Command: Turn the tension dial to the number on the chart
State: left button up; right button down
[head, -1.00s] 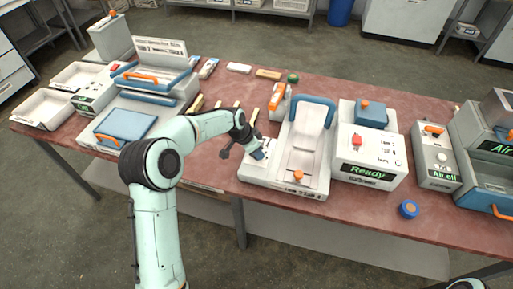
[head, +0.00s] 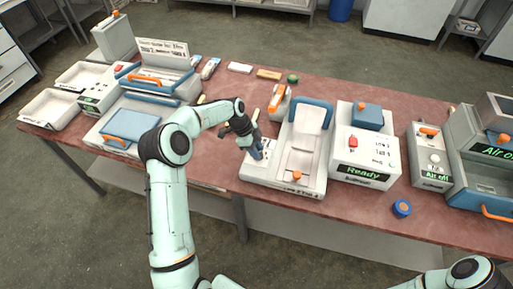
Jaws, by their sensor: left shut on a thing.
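My left gripper (head: 256,152) reaches down onto the white panel (head: 249,168) at the left side of the press (head: 300,150), which has a blue-topped frame and an orange knob. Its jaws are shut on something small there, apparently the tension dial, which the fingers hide. I cannot read any dial number. A white board with dark print (head: 163,48) stands on the machine at the back left and may be the chart; its print is too small to read. Part of my right arm shows at the lower right, but its gripper is outside the view.
A white control box (head: 363,158) reading "Ready" stands right of the press. Beyond it are a switch box (head: 431,155) and a machine with an orange handle (head: 485,190). A blue round item (head: 402,208) lies near the front edge. Pale trays (head: 48,108) sit at far left.

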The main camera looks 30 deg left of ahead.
pick_arm(q)
jog(key=shift+m, duration=0.3)
pick_arm(e)
jog(key=shift+w+r, duration=0.2)
jog(key=shift+w, duration=0.05)
pick_arm(q)
jog(key=o, duration=1)
jog(key=shift+o, duration=0.2)
jog(key=v, duration=1.3)
jog(key=shift+r+p, duration=0.2)
jog(key=shift+p, duration=0.2)
pick_arm(e)
jog(key=shift+w+r, duration=0.4)
jog(key=shift+w, duration=0.15)
